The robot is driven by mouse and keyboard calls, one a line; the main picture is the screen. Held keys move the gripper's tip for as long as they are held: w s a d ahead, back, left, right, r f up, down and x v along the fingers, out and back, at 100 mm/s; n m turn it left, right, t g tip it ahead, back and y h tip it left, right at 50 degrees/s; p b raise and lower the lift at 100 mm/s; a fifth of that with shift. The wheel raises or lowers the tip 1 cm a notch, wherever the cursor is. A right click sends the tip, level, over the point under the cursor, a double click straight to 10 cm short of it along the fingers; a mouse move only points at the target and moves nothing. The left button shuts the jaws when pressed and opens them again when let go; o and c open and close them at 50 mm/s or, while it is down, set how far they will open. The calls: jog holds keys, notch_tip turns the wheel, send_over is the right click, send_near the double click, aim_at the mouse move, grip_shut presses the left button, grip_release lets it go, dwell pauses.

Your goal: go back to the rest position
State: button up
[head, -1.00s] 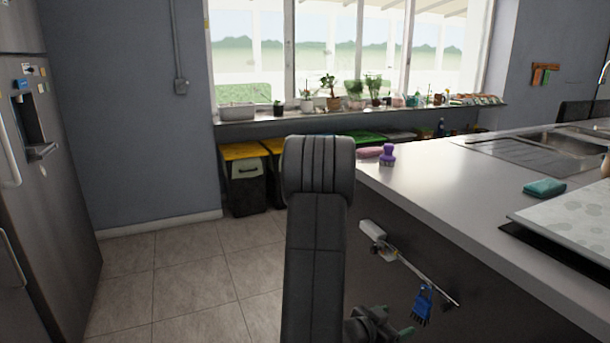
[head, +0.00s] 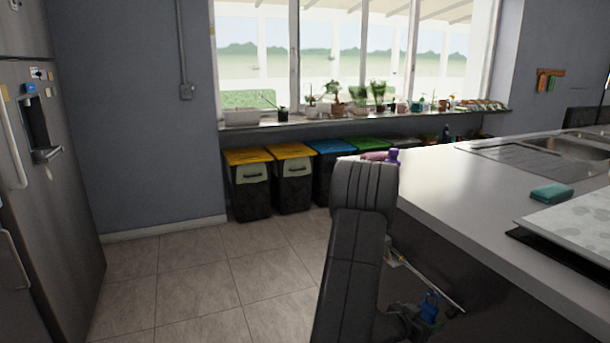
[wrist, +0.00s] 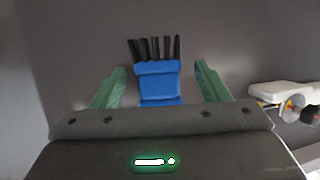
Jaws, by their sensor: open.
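My arm rises in the lower middle of the head view, in front of the counter's end. My gripper shows only partly at the bottom of that view, beside a blue brush-like thing (head: 430,306) near the counter's side. In the wrist view my gripper (wrist: 158,76) is open, with its two green fingers spread apart. The blue thing (wrist: 158,82), with several black prongs, appears between the fingers. I cannot tell how far beyond the fingertips it is. No grip on it shows.
A counter (head: 440,185) fills the right, with a teal sponge (head: 551,193) on top. A rail (head: 425,275) runs along its side. Yellow-lidded bins (head: 292,180) stand below the window. A fridge (head: 45,190) is at left. The tiled floor (head: 190,280) between is clear.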

jog(key=shift+d+f, duration=0.1)
jog(key=shift+f, duration=0.05)
jog(key=v, duration=1.3)
jog(key=x, duration=1.3)
jog(key=shift+w+d, duration=0.1)
jog(key=shift+d, duration=0.1)
jog(key=s+a+r, duration=0.1)
jog(key=s+a, duration=0.3)
jog(key=a, duration=0.5)
jog(key=w+a+r+n+t+y+p, duration=0.2)
jog(key=w+a+r+p, duration=0.3)
jog(key=r+p, duration=0.3)
jog(key=shift+a+n+t+y, duration=0.2)
jog(key=shift+n+t+y, duration=0.1)
jog(key=shift+n+t, duration=0.45)
